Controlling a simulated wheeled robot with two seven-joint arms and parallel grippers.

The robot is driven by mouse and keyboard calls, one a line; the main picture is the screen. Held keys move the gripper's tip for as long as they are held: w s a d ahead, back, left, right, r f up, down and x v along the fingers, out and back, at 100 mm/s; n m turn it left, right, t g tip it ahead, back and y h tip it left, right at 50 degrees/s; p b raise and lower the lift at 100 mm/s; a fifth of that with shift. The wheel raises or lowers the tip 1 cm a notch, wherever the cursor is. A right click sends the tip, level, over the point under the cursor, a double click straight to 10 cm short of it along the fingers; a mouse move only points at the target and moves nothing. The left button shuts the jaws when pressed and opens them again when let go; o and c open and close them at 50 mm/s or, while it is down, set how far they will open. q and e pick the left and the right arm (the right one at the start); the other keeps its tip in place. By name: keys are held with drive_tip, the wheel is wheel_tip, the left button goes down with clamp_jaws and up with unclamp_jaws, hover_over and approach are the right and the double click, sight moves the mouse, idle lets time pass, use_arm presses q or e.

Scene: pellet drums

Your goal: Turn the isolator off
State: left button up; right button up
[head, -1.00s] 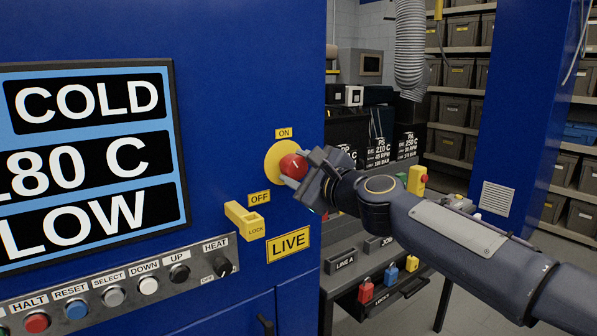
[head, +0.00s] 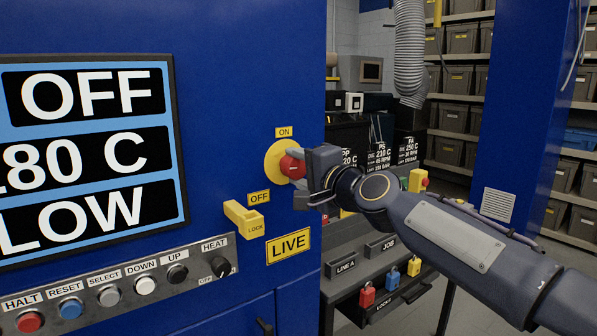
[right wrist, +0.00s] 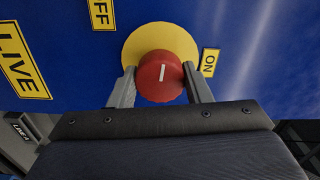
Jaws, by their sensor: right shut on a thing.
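The isolator is a red round knob (head: 292,164) on a yellow disc (head: 273,160) on the blue cabinet. An ON label (head: 284,132) sits above it and an OFF label (head: 259,197) at its lower left. My right gripper (right wrist: 161,86) is shut on the red knob (right wrist: 160,76), one finger on each side. The knob's white mark lies about level in the head view. The display (head: 90,150) reads OFF on its top line. A LIVE sign (head: 289,244) is below. My left gripper is not in view.
A yellow lock hasp (head: 245,220) juts out just below left of the knob. A button panel (head: 120,285) runs along the cabinet lower left. Red, blue and yellow padlocks (head: 391,277) hang on a stand at right.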

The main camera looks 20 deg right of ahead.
drive_tip(key=shift+f+n, duration=0.1)
drive_tip(key=shift+n, duration=0.4)
drive_tip(key=o, duration=1)
drive_tip(key=b+v, duration=0.2)
drive_tip(key=v, duration=0.6)
